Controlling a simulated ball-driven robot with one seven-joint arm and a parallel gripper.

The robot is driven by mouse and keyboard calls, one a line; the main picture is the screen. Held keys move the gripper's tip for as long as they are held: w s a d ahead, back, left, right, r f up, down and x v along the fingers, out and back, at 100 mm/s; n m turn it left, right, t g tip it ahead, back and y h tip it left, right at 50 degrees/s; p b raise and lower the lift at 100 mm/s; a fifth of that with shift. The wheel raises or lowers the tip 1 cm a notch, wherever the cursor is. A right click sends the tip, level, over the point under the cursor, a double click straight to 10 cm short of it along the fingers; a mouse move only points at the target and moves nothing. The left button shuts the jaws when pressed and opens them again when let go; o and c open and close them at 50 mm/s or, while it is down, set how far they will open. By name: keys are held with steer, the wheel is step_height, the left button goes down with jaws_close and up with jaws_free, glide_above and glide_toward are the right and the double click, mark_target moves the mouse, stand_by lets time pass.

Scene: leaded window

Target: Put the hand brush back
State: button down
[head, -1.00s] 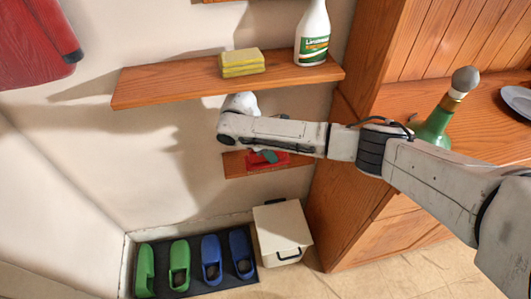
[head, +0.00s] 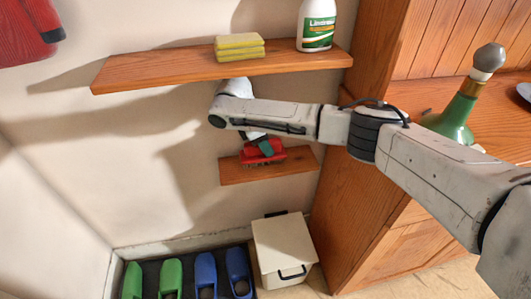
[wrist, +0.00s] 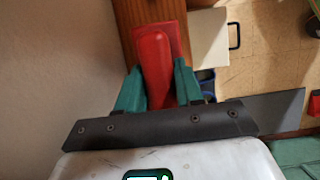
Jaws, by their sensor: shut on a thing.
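The red hand brush (head: 261,153) is held in my gripper (head: 262,142), just over the small lower wooden shelf (head: 237,173) in the head view. I cannot tell whether it touches the shelf. In the wrist view, its rounded red handle (wrist: 155,66) lies between the two green fingers of my gripper (wrist: 160,82), which are shut on it. A flat red part shows at the handle's far end, over the wooden shelf (wrist: 136,14). The brush's underside is mostly hidden.
Above my gripper, the upper shelf (head: 155,72) carries yellow sponges (head: 239,46) and a spray bottle (head: 317,25). A wooden cabinet (head: 370,200) with a green bottle (head: 455,115) stands right. Below are a white bin (head: 283,245) and green and blue shoes (head: 206,275).

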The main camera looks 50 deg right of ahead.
steer(key=shift+f+b, duration=0.3)
steer(key=shift+f, duration=0.35)
steer(key=shift+f, duration=0.1)
steer(key=c, duration=0.7)
jaws_free()
steer(key=shift+c, duration=0.2)
steer(key=p+v, duration=0.1)
steer(key=v, duration=0.4)
steer(key=shift+r, duration=0.35)
steer(key=w+a, duration=0.6)
steer(key=a, duration=0.4)
steer(key=shift+w+f, duration=0.25)
steer(key=shift+w, duration=0.1)
